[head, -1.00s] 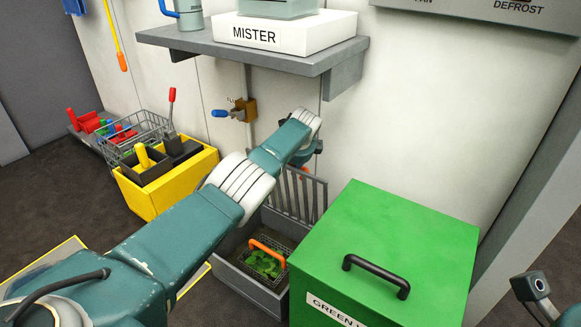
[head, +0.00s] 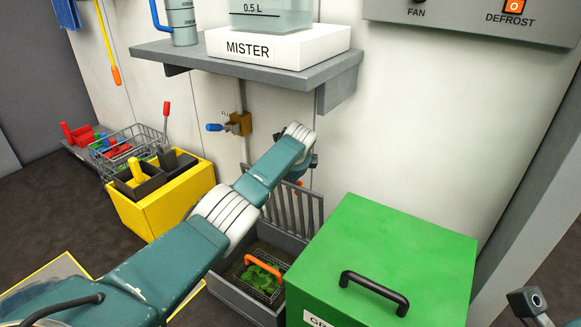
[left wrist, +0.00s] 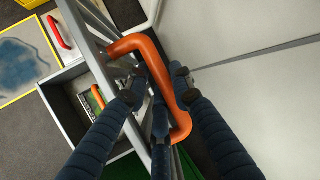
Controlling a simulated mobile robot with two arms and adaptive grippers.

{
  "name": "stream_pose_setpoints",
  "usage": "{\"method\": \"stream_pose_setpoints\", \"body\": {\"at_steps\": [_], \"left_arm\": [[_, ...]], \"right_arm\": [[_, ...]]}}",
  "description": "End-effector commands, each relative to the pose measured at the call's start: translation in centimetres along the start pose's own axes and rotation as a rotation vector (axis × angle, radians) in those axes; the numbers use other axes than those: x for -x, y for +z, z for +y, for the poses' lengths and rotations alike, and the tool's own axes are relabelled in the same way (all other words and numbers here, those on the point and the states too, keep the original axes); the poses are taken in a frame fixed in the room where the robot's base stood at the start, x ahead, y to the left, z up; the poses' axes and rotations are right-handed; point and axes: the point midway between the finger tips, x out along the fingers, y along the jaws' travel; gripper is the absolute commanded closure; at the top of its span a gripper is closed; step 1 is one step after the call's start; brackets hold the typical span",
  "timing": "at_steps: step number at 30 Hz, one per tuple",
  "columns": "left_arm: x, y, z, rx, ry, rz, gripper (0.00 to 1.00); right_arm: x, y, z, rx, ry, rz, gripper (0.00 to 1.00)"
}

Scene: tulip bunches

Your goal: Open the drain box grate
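The grate (head: 300,208) is a grey slatted panel standing upright at the back of the grey drain box (head: 238,297), close to the wall. The drain box is open on top; inside lies a wire basket with green leaves and an orange handle (head: 263,252). My left gripper (left wrist: 158,88) is at the grate's orange handle (left wrist: 135,45), its dark blue fingers on either side of the bar. The fingertips are spread wider than the bar, with a gap visible on the left. In the head view my left forearm mostly hides this gripper.
A green box (head: 390,250) with a black handle stands right beside the drain box. A yellow bin (head: 160,210) and a wire rack (head: 130,145) stand at left. A grey shelf (head: 290,80) and a brown valve (head: 239,123) are on the wall above.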

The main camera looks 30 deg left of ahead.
Motion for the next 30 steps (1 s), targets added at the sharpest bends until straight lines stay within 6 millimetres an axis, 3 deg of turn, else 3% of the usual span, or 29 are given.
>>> {"method": "stream_pose_setpoints", "body": {"at_steps": [1, 3, 15, 21, 30], "left_arm": [[1.6, -0.6, -1.9, -0.006, -0.051, 0.013, 0.7], [2.8, -0.6, -2.0, -0.003, -0.052, 0.014, 0.7], [9.7, -0.2, -0.8, 0.005, -0.012, 0.009, 0.7], [11.4, -0.1, -0.4, 0.006, 0.0, 0.007, 0.7], [11.6, 0.0, -0.2, 0.006, 0.005, 0.006, 0.7]], "right_arm": [[-0.1, 0.0, 0.0, 0.0, 0.0, 0.0, 0.6], [-0.1, 0.0, 0.0, 0.0, 0.0, 0.0, 0.6], [-0.1, 0.0, 0.0, 0.0, 0.0, 0.0, 0.6], [-0.1, 0.0, 0.0, 0.0, 0.0, 0.0, 0.6], [-0.1, 0.0, 0.0, 0.0, 0.0, -0.001, 0.6]]}}
